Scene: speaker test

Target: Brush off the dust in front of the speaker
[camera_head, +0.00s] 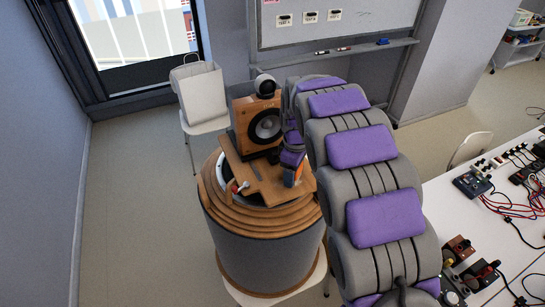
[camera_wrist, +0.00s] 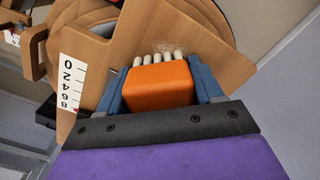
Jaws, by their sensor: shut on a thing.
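The wooden speaker (camera_head: 243,124), with a dark round driver, stands at the back of a wooden board (camera_head: 245,180) on a large round drum. In the wrist view, my gripper (camera_wrist: 160,84) has its two blue fingers on either side of an orange brush (camera_wrist: 157,88) and is shut on it. The brush's pale bristles (camera_wrist: 160,57) point away from my gripper, over the board (camera_wrist: 121,45). A faint pale dusty patch (camera_wrist: 178,50) shows by the bristle tips. Whether the bristles touch the board is unclear. In the head view, my arm hides part of the board's right side.
A printed number scale (camera_wrist: 71,82) lies along the board in the wrist view. A white chair (camera_head: 203,123) with a bag stands behind the drum (camera_head: 262,240). A white table (camera_head: 448,200) with cables and devices is at right. Floor is free at left.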

